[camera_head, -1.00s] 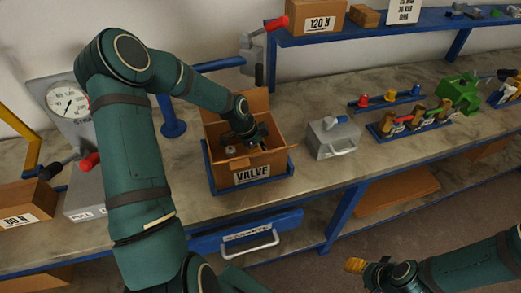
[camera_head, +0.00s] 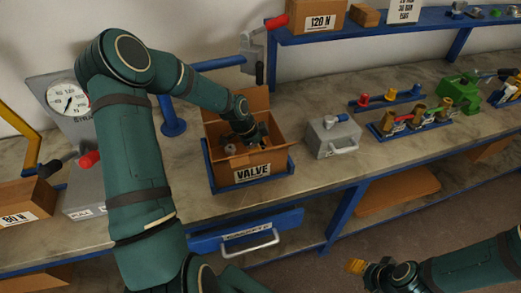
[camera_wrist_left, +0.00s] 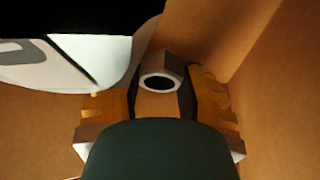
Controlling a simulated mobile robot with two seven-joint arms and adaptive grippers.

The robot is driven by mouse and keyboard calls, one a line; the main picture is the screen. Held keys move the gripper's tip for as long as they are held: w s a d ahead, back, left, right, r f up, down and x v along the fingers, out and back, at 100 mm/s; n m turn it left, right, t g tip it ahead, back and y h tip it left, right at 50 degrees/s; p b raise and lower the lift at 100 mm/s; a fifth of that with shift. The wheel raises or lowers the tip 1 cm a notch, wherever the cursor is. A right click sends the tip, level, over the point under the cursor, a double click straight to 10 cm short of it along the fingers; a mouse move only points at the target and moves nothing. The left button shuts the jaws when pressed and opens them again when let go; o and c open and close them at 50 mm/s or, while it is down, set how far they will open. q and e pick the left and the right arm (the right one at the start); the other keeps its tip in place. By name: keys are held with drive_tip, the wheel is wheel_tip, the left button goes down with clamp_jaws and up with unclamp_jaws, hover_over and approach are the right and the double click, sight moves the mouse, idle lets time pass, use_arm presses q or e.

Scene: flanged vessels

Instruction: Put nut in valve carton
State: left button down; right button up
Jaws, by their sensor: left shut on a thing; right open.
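The valve carton (camera_head: 223,167) is an open brown box with a "VALVE" label, set in a blue tray on the bench. My left gripper (camera_head: 252,139) is inside its opening, reaching down from above. In the left wrist view the left gripper (camera_wrist_left: 162,98) is shut on a grey hexagonal nut (camera_wrist_left: 162,68) with a dark round hole; brown carton walls surround it. A grey-white part (camera_wrist_left: 75,60) lies beside the nut there, partly out of frame. My right gripper (camera_head: 357,266) is open and empty, out in front of the bench at lower right.
A grey case with a handle (camera_head: 332,138) stands right of the carton. A blue rack (camera_head: 405,130) with several fittings is farther right. A pressure gauge (camera_head: 67,99) and an "80 N" box (camera_head: 28,203) are at left. A shelf (camera_head: 350,29) runs behind.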

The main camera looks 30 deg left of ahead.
use_arm(q)
drive_tip(key=shift+s+d+f, duration=0.2)
drive_tip(key=shift+s+f, duration=0.15)
drive_tip(key=shift+f, duration=0.2)
drive_tip(key=c, duration=0.5)
unclamp_jaws()
drive_tip(key=v, duration=0.8)
drive_tip(key=w+v, duration=0.1)
drive_tip(key=v, duration=0.4)
drive_tip(key=shift+r, duration=0.1)
